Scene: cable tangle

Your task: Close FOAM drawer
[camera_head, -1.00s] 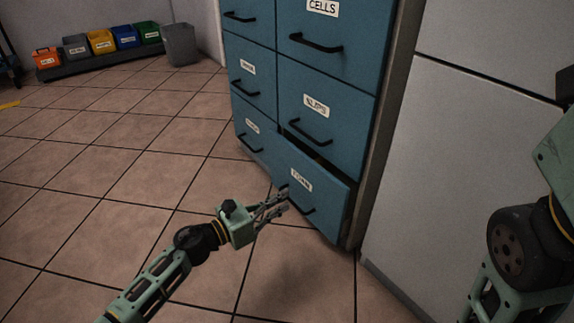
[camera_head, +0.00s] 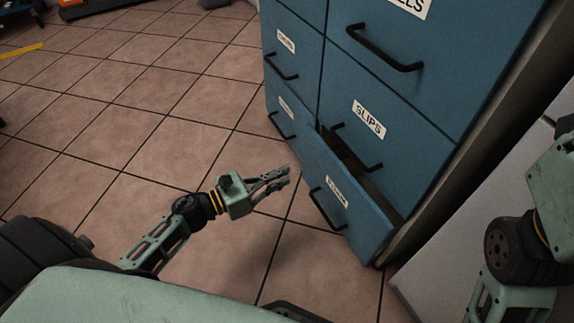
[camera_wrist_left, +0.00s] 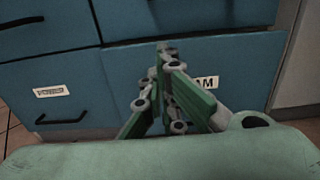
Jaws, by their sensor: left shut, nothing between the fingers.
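The FOAM drawer (camera_head: 352,212) is the bottom right drawer of the blue cabinet in the head view. It stands partly open, with a dark gap along its top edge. Its black handle (camera_head: 322,208) is on its front. In the left wrist view the drawer front (camera_wrist_left: 245,65) fills the middle, and the end of its label (camera_wrist_left: 207,83) shows beside my fingers. My left gripper (camera_head: 286,176) is shut and empty, left of the drawer front and apart from it in the head view. In the left wrist view its fingertips (camera_wrist_left: 163,47) point at the drawer front. My right gripper is out of view.
The SLIPS drawer (camera_head: 400,135) above is closed. The bottom left drawer (camera_head: 285,115) is closed too, and its label (camera_wrist_left: 51,91) shows in the left wrist view. A pale wall panel (camera_head: 445,245) stands right of the cabinet. The tiled floor (camera_head: 120,130) to the left is clear.

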